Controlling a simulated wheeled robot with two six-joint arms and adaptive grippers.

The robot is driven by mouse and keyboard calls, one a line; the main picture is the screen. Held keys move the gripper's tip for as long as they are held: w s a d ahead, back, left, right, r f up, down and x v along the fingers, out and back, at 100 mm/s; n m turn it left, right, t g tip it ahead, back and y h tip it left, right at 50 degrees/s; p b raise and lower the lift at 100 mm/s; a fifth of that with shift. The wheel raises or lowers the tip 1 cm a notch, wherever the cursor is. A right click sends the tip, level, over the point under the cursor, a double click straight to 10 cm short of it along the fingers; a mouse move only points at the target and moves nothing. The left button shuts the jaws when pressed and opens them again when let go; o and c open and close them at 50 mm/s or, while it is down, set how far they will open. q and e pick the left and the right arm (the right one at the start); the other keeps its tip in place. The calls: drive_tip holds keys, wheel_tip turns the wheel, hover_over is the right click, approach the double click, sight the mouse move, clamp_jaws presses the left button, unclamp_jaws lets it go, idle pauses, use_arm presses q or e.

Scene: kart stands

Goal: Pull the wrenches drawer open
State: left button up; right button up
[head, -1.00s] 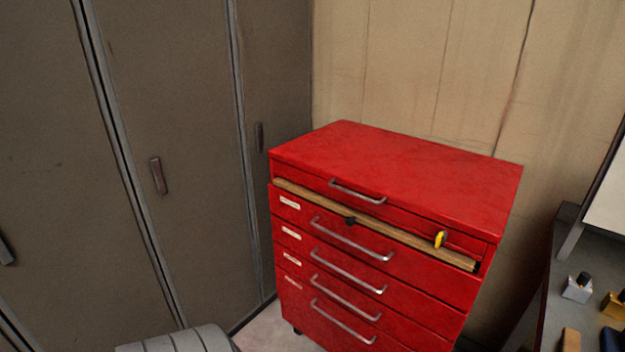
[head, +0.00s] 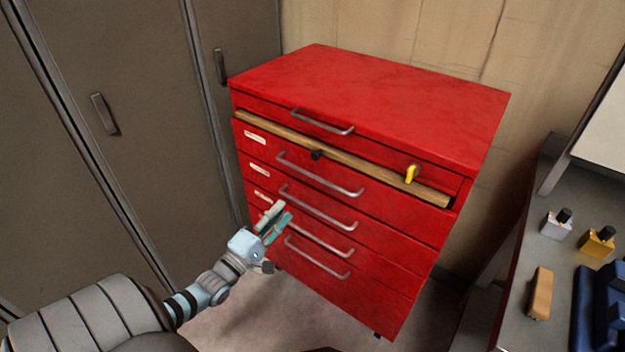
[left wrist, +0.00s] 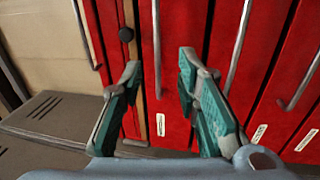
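The red tool cabinet (head: 390,85) has several drawers with metal bar handles and small white labels, too small to read, so I cannot tell which is the wrenches drawer. All drawers look shut. My left gripper (head: 282,211) is open and empty in front of the lower left drawers in the head view. In the left wrist view its fingers (left wrist: 160,62) are spread apart. The handle (left wrist: 157,45) of the drawer just below the wooden strip shows beyond the gap between them; it is also in the head view (head: 318,176). My right gripper is not in view.
A wooden strip (head: 375,169) with a black knob (head: 316,155) runs below the top drawer. Grey lockers (head: 110,60) stand at left. A bench (head: 530,235) with small items is at right. Floor before the cabinet is clear.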

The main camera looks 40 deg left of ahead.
sight(312, 174)
use_arm(q)
drive_tip(key=w+r+b, duration=0.1)
drive_tip(key=w, duration=0.3)
drive_tip(key=w+r+b, duration=0.1)
drive_tip(key=w, duration=0.4)
drive_tip(key=w+r+b, duration=0.1)
drive_tip(key=w, duration=0.3)
drive_tip(key=shift+w, duration=0.35)
drive_tip(key=shift+w+a, duration=0.1)
clamp_jaws()
